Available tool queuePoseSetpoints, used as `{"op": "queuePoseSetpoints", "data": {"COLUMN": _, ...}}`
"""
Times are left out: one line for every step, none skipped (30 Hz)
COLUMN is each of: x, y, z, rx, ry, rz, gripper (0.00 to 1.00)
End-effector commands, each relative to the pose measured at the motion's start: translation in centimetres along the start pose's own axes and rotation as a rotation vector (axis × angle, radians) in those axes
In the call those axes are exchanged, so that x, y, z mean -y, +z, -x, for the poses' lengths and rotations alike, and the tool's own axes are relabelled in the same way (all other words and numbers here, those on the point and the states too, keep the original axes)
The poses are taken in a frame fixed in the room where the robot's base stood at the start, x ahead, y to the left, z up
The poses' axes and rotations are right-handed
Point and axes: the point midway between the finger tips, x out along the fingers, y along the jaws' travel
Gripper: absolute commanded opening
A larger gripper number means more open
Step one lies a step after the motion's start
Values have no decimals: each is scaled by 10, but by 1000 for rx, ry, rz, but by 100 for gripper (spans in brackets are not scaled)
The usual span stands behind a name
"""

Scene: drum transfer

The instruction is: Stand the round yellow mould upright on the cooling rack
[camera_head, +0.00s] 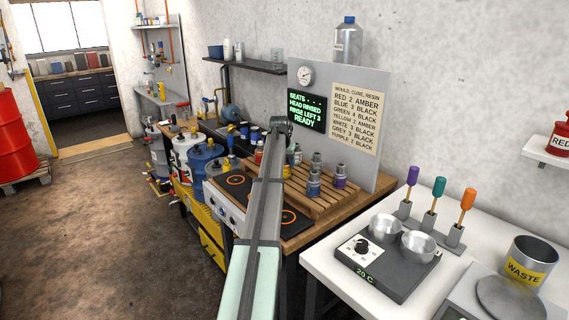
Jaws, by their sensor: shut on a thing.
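The cooling rack appears to be the slatted wooden rack (325,207) on the bench behind my arm. Several small grey-topped moulds stand on it, among them one with a blue band (313,187) and one with a purple band (340,182). I cannot pick out the round yellow mould in this view. My arm rises from the bottom middle to a dark joint left of the grey panel. It covers the rack's left part. My gripper and whatever it holds are hidden behind the arm.
A hot plate (236,183) lies left of the arm. A grey panel (352,80) with a display (306,111) stands behind the rack. At right, a white table (330,262) holds a heater with two metal cups, coloured-handled tools and a waste bin (530,262).

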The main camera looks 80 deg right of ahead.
Motion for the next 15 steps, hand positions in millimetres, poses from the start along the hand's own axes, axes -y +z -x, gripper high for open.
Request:
{"op": "queuePoseSetpoints", "data": {"x": 0, "y": 0, "z": 0, "rx": -1, "ry": 0, "rz": 0, "gripper": 13}}
{"op": "queuePoseSetpoints", "data": {"x": 0, "y": 0, "z": 0, "rx": -1, "ry": 0, "rz": 0, "gripper": 13}}
{"op": "queuePoseSetpoints", "data": {"x": 0, "y": 0, "z": 0, "rx": -1, "ry": 0, "rz": 0, "gripper": 13}}
{"op": "queuePoseSetpoints", "data": {"x": 0, "y": 0, "z": 0, "rx": 0, "ry": 0, "rz": 0, "gripper": 13}}
{"op": "queuePoseSetpoints", "data": {"x": 0, "y": 0, "z": -1, "rx": 0, "ry": 0, "rz": 0, "gripper": 13}}
{"op": "queuePoseSetpoints", "data": {"x": 0, "y": 0, "z": -2, "rx": 0, "ry": 0, "rz": 0, "gripper": 13}}
{"op": "queuePoseSetpoints", "data": {"x": 0, "y": 1, "z": -2, "rx": -1, "ry": 0, "rz": 0, "gripper": 13}}
{"op": "queuePoseSetpoints", "data": {"x": 0, "y": 1, "z": -2, "rx": 0, "ry": 0, "rz": 0, "gripper": 58}}
{"op": "queuePoseSetpoints", "data": {"x": 0, "y": 1, "z": -2, "rx": 0, "ry": 0, "rz": 0, "gripper": 62}}
{"op": "queuePoseSetpoints", "data": {"x": 0, "y": 1, "z": -2, "rx": 0, "ry": 0, "rz": 0, "gripper": 65}}
{"op": "queuePoseSetpoints", "data": {"x": 0, "y": 1, "z": -2, "rx": 0, "ry": 0, "rz": 0, "gripper": 68}}
{"op": "queuePoseSetpoints", "data": {"x": 0, "y": 1, "z": -2, "rx": 0, "ry": 0, "rz": 0, "gripper": 72}}
{"op": "queuePoseSetpoints", "data": {"x": 0, "y": 1, "z": -2, "rx": 0, "ry": 0, "rz": 0, "gripper": 75}}
{"op": "queuePoseSetpoints", "data": {"x": 0, "y": 1, "z": -2, "rx": 0, "ry": 0, "rz": 0, "gripper": 77}}
{"op": "queuePoseSetpoints", "data": {"x": 0, "y": 1, "z": -2, "rx": 0, "ry": 0, "rz": 0, "gripper": 81}}
